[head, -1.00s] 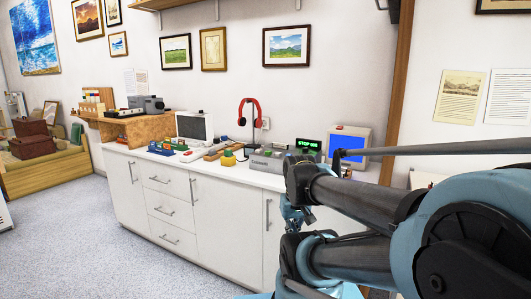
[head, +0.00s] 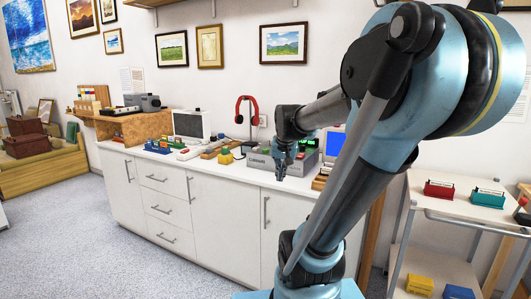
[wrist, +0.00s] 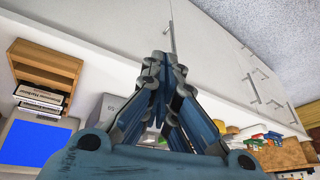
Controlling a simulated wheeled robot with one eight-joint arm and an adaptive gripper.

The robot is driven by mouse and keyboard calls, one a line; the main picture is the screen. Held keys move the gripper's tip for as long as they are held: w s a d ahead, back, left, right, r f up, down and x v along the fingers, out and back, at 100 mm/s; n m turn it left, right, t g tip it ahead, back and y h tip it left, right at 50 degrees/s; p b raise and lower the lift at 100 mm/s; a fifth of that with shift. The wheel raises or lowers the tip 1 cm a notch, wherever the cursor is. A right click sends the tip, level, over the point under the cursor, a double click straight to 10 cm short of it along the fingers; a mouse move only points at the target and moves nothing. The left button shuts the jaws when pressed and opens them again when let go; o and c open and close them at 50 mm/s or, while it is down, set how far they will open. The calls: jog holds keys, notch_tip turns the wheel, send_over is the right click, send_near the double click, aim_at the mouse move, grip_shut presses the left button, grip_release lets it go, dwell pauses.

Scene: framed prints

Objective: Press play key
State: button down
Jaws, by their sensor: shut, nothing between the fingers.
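A grey deck (head: 258,161) with keys on top sits on the white counter; it also shows in the wrist view (wrist: 112,103), mostly behind my gripper. A green-lit display (head: 309,142) stands at its back, partly covered by my arm, so its text is unreadable. I cannot make out the play key. My gripper (head: 281,174) is shut and empty. It points down in front of the deck, near the counter's front edge, and appears apart from it. In the wrist view the shut fingers (wrist: 160,62) reach over the counter edge.
A blue-screened monitor (head: 337,143) stands right of the deck, also in the wrist view (wrist: 38,142). A wooden cassette holder (wrist: 45,66) is beside it. A white trolley (head: 458,190) stands right.

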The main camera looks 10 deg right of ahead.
jog(key=w+r+m+t, duration=0.1)
jog(key=w+r, duration=0.3)
jog(key=w, duration=0.5)
jog(key=w+r+m+t, duration=0.1)
jog(key=w+r+m, duration=0.15)
jog(key=w, duration=0.65)
notch_tip(320, 180, up, 4)
jog(key=m+t, duration=0.2)
jog(key=m, duration=0.1)
send_over(267, 149)
jog(key=shift+w+d+n, duration=0.15)
jog(key=shift+w+n, duration=0.1)
jog(key=shift+w, duration=0.05)
jog(key=shift+f, duration=4.4)
jog(key=shift+s+f, duration=0.1)
jog(key=shift+f, duration=1.05)
jog(key=shift+r, duration=1.25)
